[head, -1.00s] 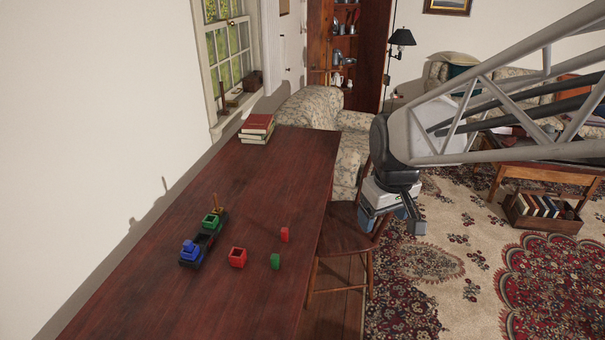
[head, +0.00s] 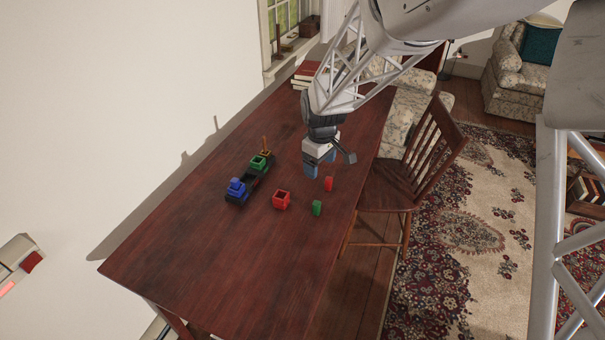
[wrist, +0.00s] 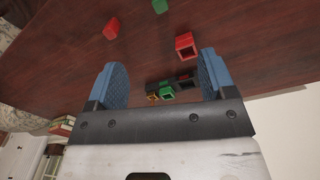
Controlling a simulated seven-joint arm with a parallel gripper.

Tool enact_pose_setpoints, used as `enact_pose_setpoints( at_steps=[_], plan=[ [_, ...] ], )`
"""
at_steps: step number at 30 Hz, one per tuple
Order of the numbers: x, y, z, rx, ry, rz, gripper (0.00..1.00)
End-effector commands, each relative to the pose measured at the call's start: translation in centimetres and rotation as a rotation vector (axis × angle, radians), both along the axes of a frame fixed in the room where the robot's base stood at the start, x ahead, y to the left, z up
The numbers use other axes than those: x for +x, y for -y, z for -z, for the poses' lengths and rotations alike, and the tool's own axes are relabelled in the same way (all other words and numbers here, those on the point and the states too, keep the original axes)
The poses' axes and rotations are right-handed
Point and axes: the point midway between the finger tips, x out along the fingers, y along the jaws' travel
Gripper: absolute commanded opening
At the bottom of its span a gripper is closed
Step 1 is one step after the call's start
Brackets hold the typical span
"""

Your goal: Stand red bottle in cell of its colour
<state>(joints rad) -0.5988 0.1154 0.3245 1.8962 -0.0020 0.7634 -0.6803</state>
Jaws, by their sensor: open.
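The red bottle (head: 328,184) is a small red piece that appears to stand on the table, near its right edge. It also shows in the wrist view (wrist: 111,29), ahead and to the left of the jaws. A red open-topped cell (head: 281,200) sits on the table to its left; it also shows in the wrist view (wrist: 187,46). My gripper (head: 318,166) has blue fingers and is above the table, just behind and left of the red bottle. In the wrist view (wrist: 162,60) its fingers are wide apart with nothing held between them.
A small green piece (head: 317,208) stands in front of the red bottle. A dark carrier (head: 236,200) with blue, green and yellowish parts lies left of the red cell. Books (head: 305,70) lie at the table's far end. The table's near part is clear.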

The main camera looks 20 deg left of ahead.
Motion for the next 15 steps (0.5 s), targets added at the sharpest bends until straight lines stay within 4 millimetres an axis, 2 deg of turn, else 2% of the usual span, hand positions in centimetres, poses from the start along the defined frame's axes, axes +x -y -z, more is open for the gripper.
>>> enact_pose_setpoints(
  at_steps=[1,6,10,15],
  plan=[
    [0.0,-1.8,1.4,-0.005,-0.007,-0.036,0.77],
    [0.0,-6.7,5.1,-0.016,-0.018,-0.151,0.77],
    [-0.3,-9.8,7.6,-0.023,-0.026,-0.223,0.77],
    [-0.6,-12.0,9.4,-0.026,-0.03,-0.277,0.77]
  ],
)
